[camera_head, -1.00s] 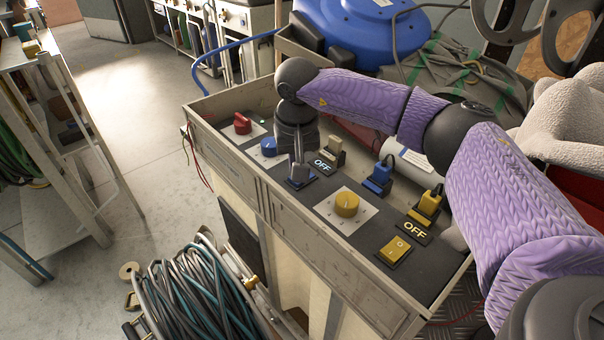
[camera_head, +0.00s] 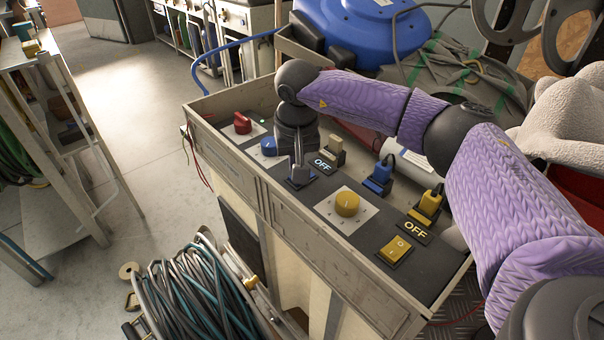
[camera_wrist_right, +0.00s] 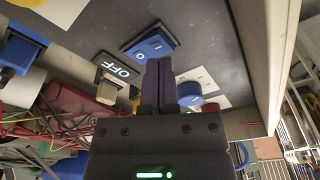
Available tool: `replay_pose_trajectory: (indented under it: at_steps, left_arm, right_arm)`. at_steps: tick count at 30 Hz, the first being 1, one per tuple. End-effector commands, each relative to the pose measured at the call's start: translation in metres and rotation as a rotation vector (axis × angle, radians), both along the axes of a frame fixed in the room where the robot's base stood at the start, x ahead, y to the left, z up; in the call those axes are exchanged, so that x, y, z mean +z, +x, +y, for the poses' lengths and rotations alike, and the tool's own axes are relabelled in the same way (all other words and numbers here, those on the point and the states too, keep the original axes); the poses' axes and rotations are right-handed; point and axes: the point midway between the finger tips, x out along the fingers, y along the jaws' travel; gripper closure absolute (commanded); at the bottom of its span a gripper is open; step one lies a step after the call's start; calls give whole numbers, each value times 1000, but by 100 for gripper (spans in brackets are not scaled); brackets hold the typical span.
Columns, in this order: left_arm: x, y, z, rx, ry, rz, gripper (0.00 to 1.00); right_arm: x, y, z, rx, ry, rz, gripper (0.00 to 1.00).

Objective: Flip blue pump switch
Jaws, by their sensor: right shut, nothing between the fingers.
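The blue pump switch is a blue rocker (camera_head: 299,179) on the dark control panel, partly hidden by my gripper. In the right wrist view the blue switch (camera_wrist_right: 152,43) lies just beyond my fingertips, with marks on its face. A lit OFF label (camera_head: 322,166) sits beside it; it also shows in the wrist view (camera_wrist_right: 118,69). My right gripper (camera_head: 298,168) points down with its fingers shut and empty at the switch. The tips look at or very near the rocker; I cannot tell whether they touch. My left gripper is not in view.
The panel also has a red knob (camera_head: 242,123), a blue knob (camera_head: 269,146), a yellow knob (camera_head: 346,204), a yellow switch (camera_head: 396,249) and plugs with blue (camera_head: 379,178) and yellow (camera_head: 428,205) bodies. A hose reel (camera_head: 200,295) stands in front. Floor at left is open.

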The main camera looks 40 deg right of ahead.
Motion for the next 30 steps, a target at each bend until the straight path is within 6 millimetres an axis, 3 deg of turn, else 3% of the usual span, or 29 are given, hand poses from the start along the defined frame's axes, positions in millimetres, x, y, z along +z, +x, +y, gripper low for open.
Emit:
replay_pose_trajectory:
  at_steps: [14, 30]
  left_arm:
    - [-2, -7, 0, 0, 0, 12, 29]
    - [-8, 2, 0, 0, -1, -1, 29]
  right_arm:
    - [-8, 0, 0, 0, 0, 0, 100]
    - [-16, 0, 0, 0, 0, 0, 100]
